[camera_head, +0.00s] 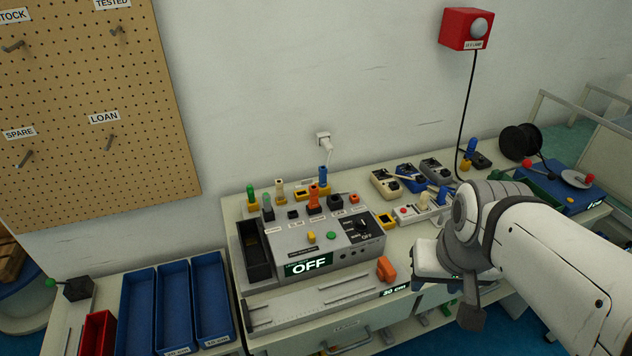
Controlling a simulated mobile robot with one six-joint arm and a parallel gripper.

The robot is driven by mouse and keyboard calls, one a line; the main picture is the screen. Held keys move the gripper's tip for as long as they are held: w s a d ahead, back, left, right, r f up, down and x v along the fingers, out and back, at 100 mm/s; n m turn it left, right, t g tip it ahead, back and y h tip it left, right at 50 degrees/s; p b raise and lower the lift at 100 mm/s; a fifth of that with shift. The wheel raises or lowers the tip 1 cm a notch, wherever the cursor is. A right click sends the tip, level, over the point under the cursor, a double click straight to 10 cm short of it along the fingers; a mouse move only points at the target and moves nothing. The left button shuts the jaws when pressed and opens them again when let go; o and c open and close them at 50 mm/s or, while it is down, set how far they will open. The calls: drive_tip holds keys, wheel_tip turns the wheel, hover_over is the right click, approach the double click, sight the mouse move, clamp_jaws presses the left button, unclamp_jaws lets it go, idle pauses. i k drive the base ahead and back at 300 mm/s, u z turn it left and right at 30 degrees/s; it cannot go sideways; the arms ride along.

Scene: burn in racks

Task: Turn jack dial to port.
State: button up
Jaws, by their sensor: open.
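A grey test unit (290,262) stands on the bench, with a lit display reading OFF (308,264) on its front. A small black dial (361,224) is at the right of its upper face, with tiny lettering around it. I cannot tell for certain that this is the jack dial, nor read its pointer's direction. My gripper (458,288) is open, over the bench's front edge, right of the unit and apart from the dial. Its fingers are partly hidden by my wrist.
Colored plugs (314,198) stand along the unit's back. Small meters (386,183) lie to its right. A ruled slide (315,301) with an orange knob (386,269) is in front. Blue bins (174,302) are left; a red wall box (465,28) hangs above.

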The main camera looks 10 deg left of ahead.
sight(361, 223)
drive_tip(key=u, duration=2)
drive_tip(key=k, duration=1)
drive_tip(key=z, duration=1.1)
drive_tip(key=i, duration=1)
drive_tip(key=z, duration=0.05)
